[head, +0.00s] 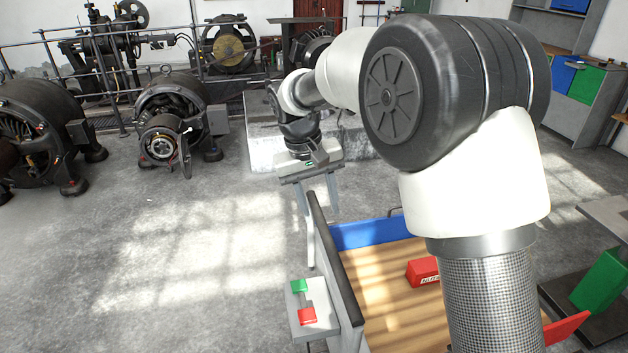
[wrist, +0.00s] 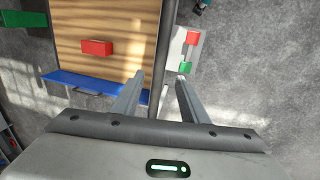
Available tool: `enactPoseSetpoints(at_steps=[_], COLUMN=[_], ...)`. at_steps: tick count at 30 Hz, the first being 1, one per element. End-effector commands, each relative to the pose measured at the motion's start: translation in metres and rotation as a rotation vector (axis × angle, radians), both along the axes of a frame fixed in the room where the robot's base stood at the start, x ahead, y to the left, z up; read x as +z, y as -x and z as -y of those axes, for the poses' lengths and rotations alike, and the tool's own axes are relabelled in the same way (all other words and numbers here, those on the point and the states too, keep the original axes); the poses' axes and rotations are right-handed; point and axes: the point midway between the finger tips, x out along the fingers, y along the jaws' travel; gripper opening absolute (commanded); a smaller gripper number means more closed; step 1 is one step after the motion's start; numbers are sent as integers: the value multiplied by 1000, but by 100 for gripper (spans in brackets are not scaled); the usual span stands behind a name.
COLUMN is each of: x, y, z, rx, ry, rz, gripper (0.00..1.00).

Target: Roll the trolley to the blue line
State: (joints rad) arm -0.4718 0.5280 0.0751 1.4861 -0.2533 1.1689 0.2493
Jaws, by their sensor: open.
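What looks like the trolley has a wooden deck (head: 385,285), a blue board along its far edge (head: 370,231) and a dark rail (head: 332,250) along its left side. In the wrist view the deck (wrist: 110,25) lies left of the rail (wrist: 165,40). My gripper (head: 319,208) is open and empty over the far end of the rail. In the wrist view its fingers (wrist: 160,77) appear on either side of the rail; I cannot tell whether they touch it. I cannot make out a blue line on the floor.
A red box (head: 423,271) lies on the deck. A pale side ledge (head: 318,292) carries a green block (head: 298,286) and a red block (head: 307,316). Dark dynamos (head: 165,115) stand at the back left. A grey plinth (head: 265,135) lies beyond my gripper. The floor at left is clear.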

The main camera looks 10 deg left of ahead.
Motion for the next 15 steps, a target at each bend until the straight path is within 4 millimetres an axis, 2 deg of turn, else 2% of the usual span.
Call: enactPoseSetpoints(at_steps=[1,6,10,15], x=[14,47,62,70], y=[0,4,5,6], z=[-3,-9,-12,-13], rx=[2,2,1,1], ry=[-3,-2,-1,0], rz=[4,2,0,-1], gripper=[40,40,40,40])
